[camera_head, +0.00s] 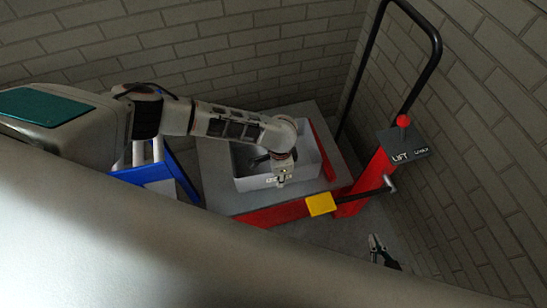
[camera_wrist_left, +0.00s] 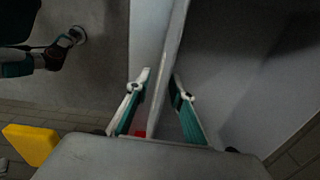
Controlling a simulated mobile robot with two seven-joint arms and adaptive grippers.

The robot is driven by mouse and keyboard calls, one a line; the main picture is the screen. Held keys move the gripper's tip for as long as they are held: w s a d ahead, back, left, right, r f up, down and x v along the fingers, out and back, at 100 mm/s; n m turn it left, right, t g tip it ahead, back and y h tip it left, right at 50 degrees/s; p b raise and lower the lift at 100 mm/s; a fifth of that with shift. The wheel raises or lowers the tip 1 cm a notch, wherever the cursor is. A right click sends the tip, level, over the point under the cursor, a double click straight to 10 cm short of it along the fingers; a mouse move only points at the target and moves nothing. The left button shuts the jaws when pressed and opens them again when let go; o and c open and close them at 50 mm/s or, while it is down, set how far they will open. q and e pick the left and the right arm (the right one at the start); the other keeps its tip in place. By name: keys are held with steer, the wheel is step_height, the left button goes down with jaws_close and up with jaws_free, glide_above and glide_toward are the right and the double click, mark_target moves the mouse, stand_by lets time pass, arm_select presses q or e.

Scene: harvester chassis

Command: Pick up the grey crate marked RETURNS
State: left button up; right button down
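The grey crate (camera_head: 308,155) is an open box on the grey deck of a red lift cart (camera_head: 222,180). No RETURNS marking is readable. My left arm reaches over the crate from the left, and its wrist is above the near wall. In the left wrist view the two fingers of my left gripper (camera_wrist_left: 160,88) are apart, one on each side of the crate's wall (camera_wrist_left: 174,45); I cannot tell whether they touch it. My right gripper (camera_head: 377,246) is small and dark, low at the right, away from the crate. Its fingers look apart and empty.
The cart has a red post with a LIFT panel (camera_head: 403,147), a red knob (camera_head: 403,121), a black handle (camera_head: 435,60) and a yellow pad (camera_head: 320,204). A blue-and-white object (camera_head: 150,172) stands left of the cart. Brick walls (camera_head: 220,50) enclose the corner.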

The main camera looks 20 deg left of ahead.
arm_select(q)
steer(key=shift+f, duration=0.1)
jaws_close()
